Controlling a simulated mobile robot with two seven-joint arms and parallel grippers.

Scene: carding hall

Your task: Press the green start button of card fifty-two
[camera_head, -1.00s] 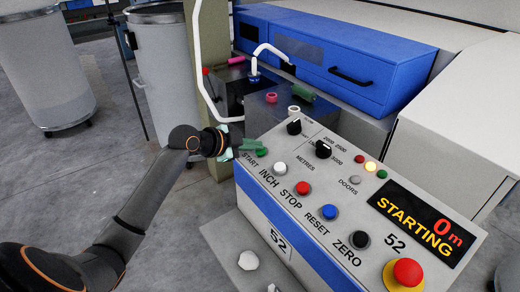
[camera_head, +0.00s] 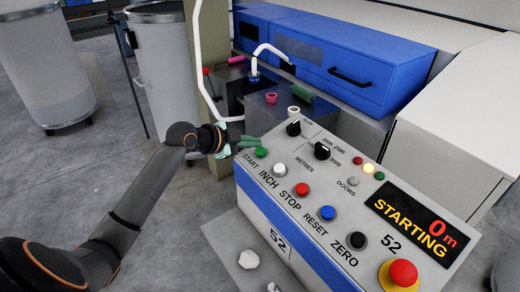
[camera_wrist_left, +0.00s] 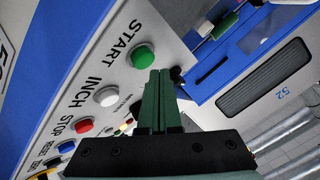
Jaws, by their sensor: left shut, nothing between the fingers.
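The display (camera_head: 415,222) reads "STARTING" and "0 m". My left gripper (camera_head: 250,141), with green fingers, is shut and empty just above and behind the start button. In the left wrist view its fingertips (camera_wrist_left: 158,75) are beside the button, apart from it in the picture. My right gripper is not in view.
White inch (camera_head: 279,170), red stop (camera_head: 302,189), blue reset (camera_head: 327,213) and black zero (camera_head: 358,240) buttons follow along the row. A red mushroom button (camera_head: 403,273) is at the near right. Two black knobs (camera_head: 322,151) stand behind the row. Grey cans (camera_head: 163,70) stand left.

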